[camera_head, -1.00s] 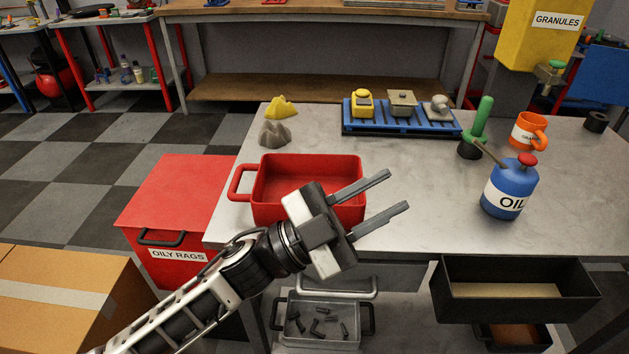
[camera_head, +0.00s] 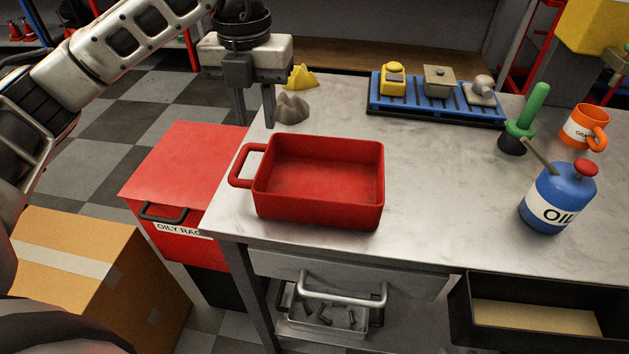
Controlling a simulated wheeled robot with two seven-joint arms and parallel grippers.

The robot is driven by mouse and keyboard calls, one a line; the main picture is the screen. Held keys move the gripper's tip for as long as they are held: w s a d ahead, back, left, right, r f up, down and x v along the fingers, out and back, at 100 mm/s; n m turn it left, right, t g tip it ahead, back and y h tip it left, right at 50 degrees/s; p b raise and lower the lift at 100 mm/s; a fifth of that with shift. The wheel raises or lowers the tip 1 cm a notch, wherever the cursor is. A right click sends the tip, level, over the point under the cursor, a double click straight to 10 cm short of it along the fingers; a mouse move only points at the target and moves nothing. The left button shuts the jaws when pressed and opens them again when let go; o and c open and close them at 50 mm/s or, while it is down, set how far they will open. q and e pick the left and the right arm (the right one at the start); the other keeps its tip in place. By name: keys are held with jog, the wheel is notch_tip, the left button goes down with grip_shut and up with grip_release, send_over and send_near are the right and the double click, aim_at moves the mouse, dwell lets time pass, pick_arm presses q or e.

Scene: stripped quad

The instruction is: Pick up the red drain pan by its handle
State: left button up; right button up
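The red drain pan (camera_head: 322,204) sits upright and empty on the grey metal bench (camera_head: 440,215), near its left front corner. Its loop handle (camera_head: 238,171) sticks out on the left side, toward the bench's left edge. My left gripper (camera_head: 254,116) points down above and behind the handle, with its two fingers apart and nothing between them. The fingers appear clear of the pan and handle. My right gripper is not in view.
A grey lump (camera_head: 292,107) and a yellow lump (camera_head: 301,77) lie close behind the pan. A red oily rags bin (camera_head: 180,180) stands left of the bench. A blue pallet (camera_head: 435,105), a green-handled tool (camera_head: 527,115) and a blue oil can (camera_head: 557,195) are to the right.

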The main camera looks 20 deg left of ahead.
aim_at(263, 158)
pick_arm(q)
notch_tip(263, 158, down, 7)
jog(key=shift+r+b, duration=0.1)
jog(key=shift+b, duration=0.45)
jog(key=shift+f, duration=2.75)
jog(key=shift+r, duration=0.1)
grip_shut()
